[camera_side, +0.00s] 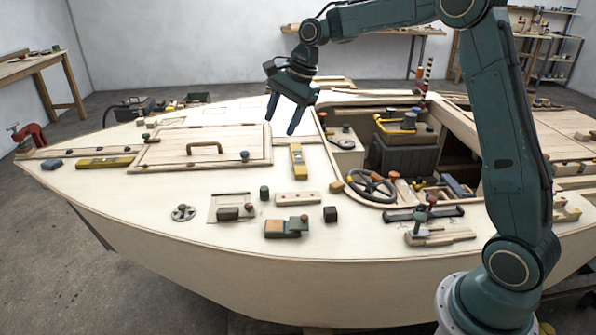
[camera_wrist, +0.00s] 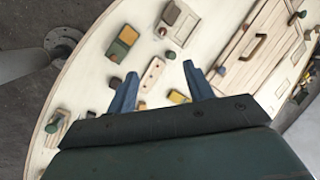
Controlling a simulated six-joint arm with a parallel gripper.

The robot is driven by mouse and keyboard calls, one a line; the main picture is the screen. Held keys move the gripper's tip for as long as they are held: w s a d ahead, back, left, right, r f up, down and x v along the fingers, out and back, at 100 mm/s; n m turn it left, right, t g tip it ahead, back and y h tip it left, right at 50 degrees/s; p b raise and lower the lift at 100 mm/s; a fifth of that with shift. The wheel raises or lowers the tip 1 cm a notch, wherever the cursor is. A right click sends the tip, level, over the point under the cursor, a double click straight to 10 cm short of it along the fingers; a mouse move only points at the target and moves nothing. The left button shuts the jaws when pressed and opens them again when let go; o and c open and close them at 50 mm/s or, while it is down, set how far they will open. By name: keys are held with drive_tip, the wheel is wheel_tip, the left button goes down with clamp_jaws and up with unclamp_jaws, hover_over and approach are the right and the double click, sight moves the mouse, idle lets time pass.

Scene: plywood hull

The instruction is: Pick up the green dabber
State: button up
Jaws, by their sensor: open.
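A small dark green upright cylinder (camera_side: 264,193), which looks like the green dabber, stands on the pale plywood deck left of a light wooden strip with holes. It appears small in the wrist view (camera_wrist: 170,55), beyond the fingertips; its finer shape is too small to tell. My gripper (camera_side: 282,124) hangs above the deck, well above and behind the cylinder in the side view. Its two blue fingers are spread and empty, also in the wrist view (camera_wrist: 160,70).
Nearby stand the holed strip (camera_side: 298,198), a black cube (camera_side: 330,214), a green tray with blocks (camera_side: 287,234) and a small brown piece (camera_side: 249,207). A steering wheel (camera_side: 371,186) is to the right. Bare deck lies toward the front edge.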

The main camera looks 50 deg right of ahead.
drive_tip(key=w+d+f+m, duration=0.4)
drive_tip(key=w+f, duration=0.2)
drive_tip(key=f, duration=0.1)
drive_tip(key=m+y, duration=0.1)
drive_tip(key=m, duration=0.3)
approach(264, 188)
drive_tip(key=r, duration=0.1)
drive_tip(key=d+r, duration=0.1)
drive_tip(key=r, duration=0.1)
drive_tip(key=shift+w+g, duration=0.2)
drive_tip(key=shift+g, duration=0.2)
drive_tip(key=shift+x, duration=4.3)
drive_tip(key=shift+a, duration=0.1)
drive_tip(key=shift+x, duration=2.5)
drive_tip(key=shift+s, duration=0.15)
drive_tip(key=c, duration=1.1)
